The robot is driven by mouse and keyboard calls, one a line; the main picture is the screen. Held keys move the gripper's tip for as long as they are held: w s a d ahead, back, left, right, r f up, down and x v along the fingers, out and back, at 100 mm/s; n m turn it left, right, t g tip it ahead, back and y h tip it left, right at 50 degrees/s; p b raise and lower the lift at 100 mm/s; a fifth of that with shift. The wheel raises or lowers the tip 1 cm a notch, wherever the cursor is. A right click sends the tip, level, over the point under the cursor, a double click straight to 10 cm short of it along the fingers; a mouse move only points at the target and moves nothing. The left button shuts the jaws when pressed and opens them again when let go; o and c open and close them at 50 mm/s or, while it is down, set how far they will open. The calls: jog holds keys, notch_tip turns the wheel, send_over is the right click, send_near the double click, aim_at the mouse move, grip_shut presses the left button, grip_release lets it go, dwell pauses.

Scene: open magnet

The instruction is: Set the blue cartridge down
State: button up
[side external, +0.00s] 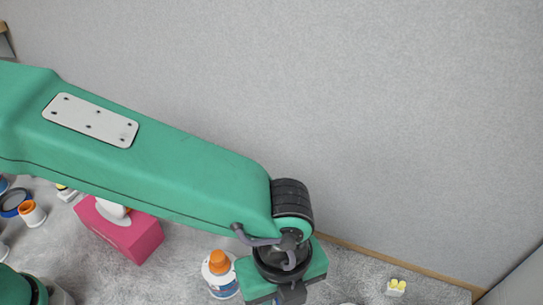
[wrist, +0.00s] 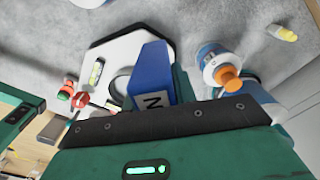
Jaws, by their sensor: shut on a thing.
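The blue cartridge (wrist: 150,72), a blue block with a white label marked with a dark letter, shows in the middle of the wrist view. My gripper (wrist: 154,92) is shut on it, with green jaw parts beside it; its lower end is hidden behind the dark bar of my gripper. A white and black plate-like thing (wrist: 103,56) with a dark round opening lies beyond the cartridge. I cannot tell whether the cartridge touches it. In the side external view my wrist is at the bottom edge, and the jaws and cartridge are out of frame.
A white and blue bottle with an orange cap (wrist: 208,58) stands just right of the cartridge; it also shows in the side external view (side external: 220,282). A yellow-topped item (side external: 396,287) lies farther right. A pink box (side external: 130,236) stands left. Small red items (wrist: 81,98) are left of the cartridge.

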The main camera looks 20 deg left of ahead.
jog(key=shift+s+d, duration=0.15)
jog(key=shift+s, duration=0.05)
jog(key=shift+w, duration=0.1)
jog(key=w+f, duration=0.2)
jog(key=w, duration=0.1)
jog(key=w+a+f, duration=0.1)
jog(key=w+f, duration=0.1)
jog(key=w, duration=0.2)
jog(key=w+f, duration=0.3)
jog(key=w, duration=0.1)
jog(key=shift+w+a, duration=0.25)
jog(key=shift+a, duration=0.15)
jog(key=shift+f, duration=2)
jog(key=shift+f, duration=0.15)
jog(key=o, duration=1)
